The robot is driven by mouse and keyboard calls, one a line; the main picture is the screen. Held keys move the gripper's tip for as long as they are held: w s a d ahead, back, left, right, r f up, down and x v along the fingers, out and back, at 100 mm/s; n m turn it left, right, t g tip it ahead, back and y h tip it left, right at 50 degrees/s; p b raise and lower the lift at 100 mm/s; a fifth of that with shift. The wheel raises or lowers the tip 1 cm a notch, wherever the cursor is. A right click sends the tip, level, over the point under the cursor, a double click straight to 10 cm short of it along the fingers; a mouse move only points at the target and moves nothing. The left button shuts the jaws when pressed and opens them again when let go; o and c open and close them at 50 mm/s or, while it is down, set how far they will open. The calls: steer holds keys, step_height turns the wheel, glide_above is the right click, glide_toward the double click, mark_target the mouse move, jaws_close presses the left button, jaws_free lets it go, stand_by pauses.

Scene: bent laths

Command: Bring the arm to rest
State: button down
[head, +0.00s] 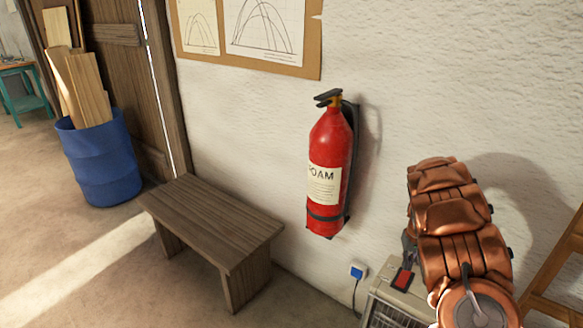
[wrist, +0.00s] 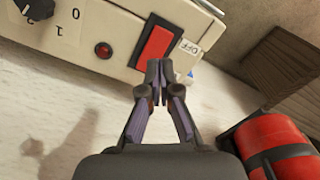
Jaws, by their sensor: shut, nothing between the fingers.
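My gripper (wrist: 160,75) is shut and empty in the wrist view, its two dark fingertips together. The tips overlap the near end of a red rocker switch (wrist: 154,50) with an OFF label beside it; I cannot tell whether they touch it. The switch sits on a pale machine panel with a small red lamp (wrist: 103,50) and a black knob (wrist: 36,5). In the head view my copper-coloured arm reaches over the machine (head: 398,298) at the lower right. The red switch (head: 403,279) shows there too, while my gripper is mostly hidden by the arm.
A red fire extinguisher (head: 328,165) hangs on the white wall left of my arm. A wooden bench (head: 212,220) and a blue barrel (head: 100,155) holding boards stand further left. A blue-and-white socket (head: 358,270) is low on the wall. Open floor lies at the lower left.

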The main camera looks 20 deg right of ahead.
steer(key=s+a+r+g+p, duration=0.15)
steer(key=s+a+r, duration=0.35)
steer(key=a+r, duration=0.55)
steer(key=s+a+r+t+p, duration=0.15)
steer(key=s+a+r, duration=0.25)
steer(key=a+r, duration=0.7)
steer(key=s+a+r+n+g+p, duration=0.1)
steer(key=s+a+r+n, duration=0.1)
steer(key=s+a, duration=0.6)
steer(key=s+a+r+n+p, duration=0.2)
steer(key=s+a+r, duration=0.3)
steer(key=s, duration=0.8)
steer(key=a+n, duration=0.1)
steer(key=a, duration=0.2)
steer(key=shift+g, duration=0.4)
steer(key=shift+s, duration=0.15)
